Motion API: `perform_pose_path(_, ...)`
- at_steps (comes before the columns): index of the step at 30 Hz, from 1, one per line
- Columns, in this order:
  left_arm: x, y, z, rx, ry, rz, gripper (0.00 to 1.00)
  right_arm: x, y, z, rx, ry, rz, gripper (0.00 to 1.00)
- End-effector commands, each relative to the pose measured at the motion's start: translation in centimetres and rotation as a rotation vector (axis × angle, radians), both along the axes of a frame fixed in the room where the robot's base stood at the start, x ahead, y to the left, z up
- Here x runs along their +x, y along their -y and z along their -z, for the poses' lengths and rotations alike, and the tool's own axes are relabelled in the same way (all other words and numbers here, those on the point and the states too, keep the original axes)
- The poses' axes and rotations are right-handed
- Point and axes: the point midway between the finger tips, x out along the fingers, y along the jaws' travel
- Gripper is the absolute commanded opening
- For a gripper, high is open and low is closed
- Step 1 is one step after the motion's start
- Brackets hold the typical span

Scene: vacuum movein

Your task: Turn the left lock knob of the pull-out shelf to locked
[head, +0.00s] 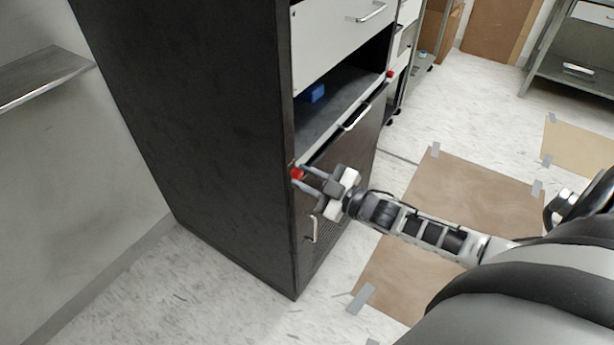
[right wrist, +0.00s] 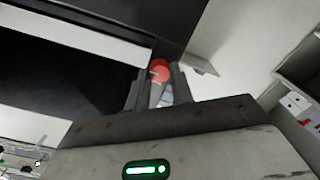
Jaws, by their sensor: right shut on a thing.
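The left lock knob (head: 296,174) is small and red, at the near left front corner of the pull-out shelf (head: 335,118). My right gripper (head: 303,180) is at this knob with its two fingers on either side of it, shut on it. In the right wrist view the red knob (right wrist: 160,71) shows between the fingertips (right wrist: 158,80), partly hidden by them. A second red knob (head: 389,74) is at the far right end of the shelf front. My left gripper is not in view.
The shelf sits in a tall black cabinet (head: 190,120), with a white drawer (head: 340,35) above and a lower door with a handle (head: 314,229). A small blue object (head: 313,92) lies inside on the shelf. Brown taped mats (head: 470,195) cover the floor at right.

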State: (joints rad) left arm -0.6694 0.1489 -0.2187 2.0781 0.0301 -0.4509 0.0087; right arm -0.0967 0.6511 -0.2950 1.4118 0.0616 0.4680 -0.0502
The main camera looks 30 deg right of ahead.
Motion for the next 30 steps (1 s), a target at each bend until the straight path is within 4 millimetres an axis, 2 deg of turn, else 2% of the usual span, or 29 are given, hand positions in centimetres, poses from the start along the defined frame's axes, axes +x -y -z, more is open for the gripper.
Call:
perform_pose_path(10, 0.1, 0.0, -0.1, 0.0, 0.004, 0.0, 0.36, 0.0, 0.1, 0.1, 0.004, -0.005, 0.003, 0.0)
perform_pose_path(11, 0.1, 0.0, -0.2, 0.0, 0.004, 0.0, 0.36, 0.0, 0.1, 0.1, 0.004, -0.005, 0.003, 0.29)
perform_pose_path(12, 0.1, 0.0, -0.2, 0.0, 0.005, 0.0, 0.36, 0.0, 0.1, 0.1, 0.003, -0.004, 0.003, 0.32)
perform_pose_path(23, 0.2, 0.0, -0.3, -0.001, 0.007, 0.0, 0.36, -0.6, 0.3, 0.1, 0.002, -0.003, 0.002, 0.32)
perform_pose_path(26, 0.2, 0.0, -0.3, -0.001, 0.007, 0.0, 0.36, -1.8, 0.7, 0.2, 0.002, -0.006, 0.001, 0.32)
perform_pose_path(30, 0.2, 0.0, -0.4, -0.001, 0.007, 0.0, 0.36, -4.6, 1.9, 0.2, 0.002, -0.008, 0.001, 0.32)
